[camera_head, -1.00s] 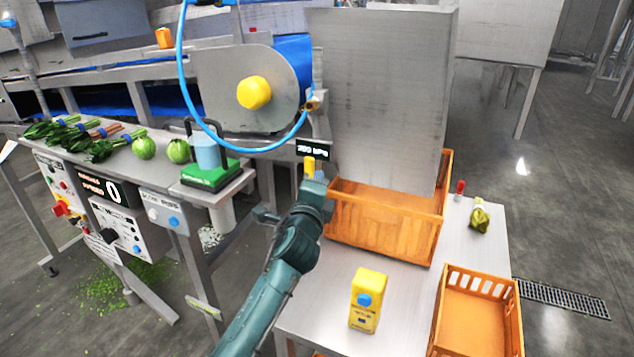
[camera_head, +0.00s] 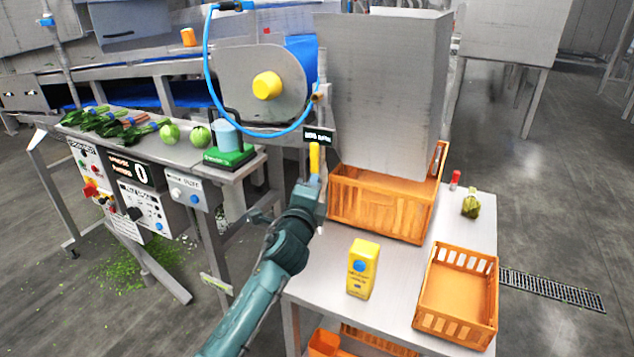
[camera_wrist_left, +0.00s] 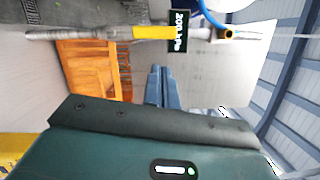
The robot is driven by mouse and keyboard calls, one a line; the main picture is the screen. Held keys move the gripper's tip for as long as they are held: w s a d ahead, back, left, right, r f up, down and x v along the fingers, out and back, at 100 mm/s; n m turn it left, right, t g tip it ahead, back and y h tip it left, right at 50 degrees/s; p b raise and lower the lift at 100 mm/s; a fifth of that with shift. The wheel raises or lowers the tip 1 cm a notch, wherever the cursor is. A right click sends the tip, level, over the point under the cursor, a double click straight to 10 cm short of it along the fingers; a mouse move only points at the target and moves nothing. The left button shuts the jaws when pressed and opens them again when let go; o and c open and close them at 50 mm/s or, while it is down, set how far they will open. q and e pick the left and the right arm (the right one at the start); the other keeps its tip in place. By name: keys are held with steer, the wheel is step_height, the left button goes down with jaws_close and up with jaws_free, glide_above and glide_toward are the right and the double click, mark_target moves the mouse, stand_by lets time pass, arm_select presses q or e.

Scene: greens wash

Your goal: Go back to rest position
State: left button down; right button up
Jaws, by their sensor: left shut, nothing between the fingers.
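My left gripper (camera_head: 312,186) reaches in from the bottom of the head view, over the left edge of the metal table. In the left wrist view its fingers (camera_wrist_left: 159,86) are together with nothing between them. A yellow-handled valve (camera_head: 314,158) on an upright pipe stands just beyond the fingertips, below a small dark pressure display (camera_head: 319,135). The yellow handle (camera_wrist_left: 152,32) and the display (camera_wrist_left: 178,31) also show in the left wrist view, apart from the fingers. My right gripper is not seen.
The table (camera_head: 315,262) holds a large orange crate (camera_head: 375,205), a yellow carton (camera_head: 362,268), a smaller orange crate (camera_head: 460,325) and a green item (camera_head: 471,204). A blue hose (camera_head: 207,70) loops above. A counter with greens (camera_head: 110,122) and a green scale (camera_head: 229,158) stands left.

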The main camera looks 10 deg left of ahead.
arm_select(q)
steer(key=s+a+f+n+g, duration=0.2)
steer(key=s+f+n, duration=0.3)
steer(key=f, duration=0.4)
steer(key=s+a+f+n+g, duration=0.1)
steer(key=s+f+n+g, duration=0.15)
steer(key=s+f, duration=0.55)
steer(key=s+a+f+n+g, duration=0.1)
steer(key=s+f+n, duration=0.2)
steer(key=s, duration=0.5)
steer(key=s+a+f+n+g, duration=0.1)
steer(key=s+f+n, duration=0.3)
steer(key=s, duration=0.4)
steer(key=s+a+f+n+g+h, duration=0.1)
steer(key=s+f+n, duration=0.3)
steer(key=s, duration=0.4)
steer(key=shift+g, duration=0.55)
